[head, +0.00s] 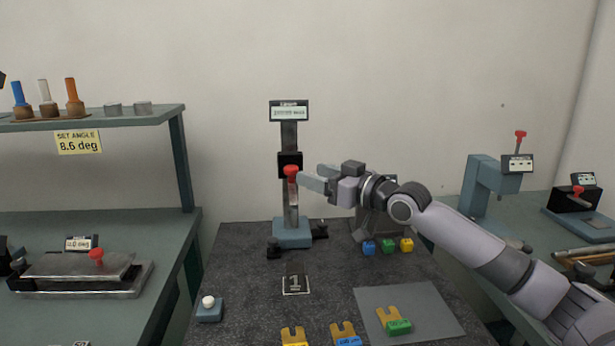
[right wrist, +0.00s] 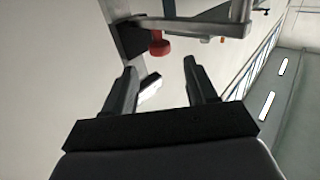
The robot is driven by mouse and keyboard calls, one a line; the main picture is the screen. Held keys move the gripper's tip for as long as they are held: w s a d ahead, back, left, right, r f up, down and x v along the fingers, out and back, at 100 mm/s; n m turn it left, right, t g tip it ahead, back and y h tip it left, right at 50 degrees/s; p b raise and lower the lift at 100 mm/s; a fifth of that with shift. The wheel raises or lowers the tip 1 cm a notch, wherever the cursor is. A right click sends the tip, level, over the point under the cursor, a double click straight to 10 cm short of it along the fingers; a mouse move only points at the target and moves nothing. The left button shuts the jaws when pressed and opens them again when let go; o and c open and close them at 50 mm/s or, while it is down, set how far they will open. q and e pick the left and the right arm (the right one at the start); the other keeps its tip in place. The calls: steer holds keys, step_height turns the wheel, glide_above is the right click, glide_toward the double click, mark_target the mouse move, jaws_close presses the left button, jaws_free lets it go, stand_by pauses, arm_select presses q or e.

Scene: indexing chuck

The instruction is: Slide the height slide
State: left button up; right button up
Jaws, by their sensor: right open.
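The height gauge has a grey column (head: 290,136) on a blue-grey base (head: 292,233), with a small display (head: 289,110) on top. Its height slide is a black block (head: 284,160) partway up the column, with a red knob (head: 291,171) in front. My right gripper (head: 311,177) reaches in from the right, its fingertips close to the right of the knob. It is open and empty. In the right wrist view the red knob (right wrist: 160,46) lies beyond the two spread fingers (right wrist: 160,82), not between them. Whether a fingertip touches the gauge I cannot tell. My left gripper is out of view.
The dark bench (head: 240,290) carries a number 1 plate (head: 295,280), coloured blocks (head: 388,246), forked pieces near a grey mat (head: 430,300), and a white-knobbed button (head: 208,303). A shelf unit (head: 180,160) stands left. Other instruments (head: 485,185) stand right.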

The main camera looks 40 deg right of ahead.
steer(key=shift+v, duration=1)
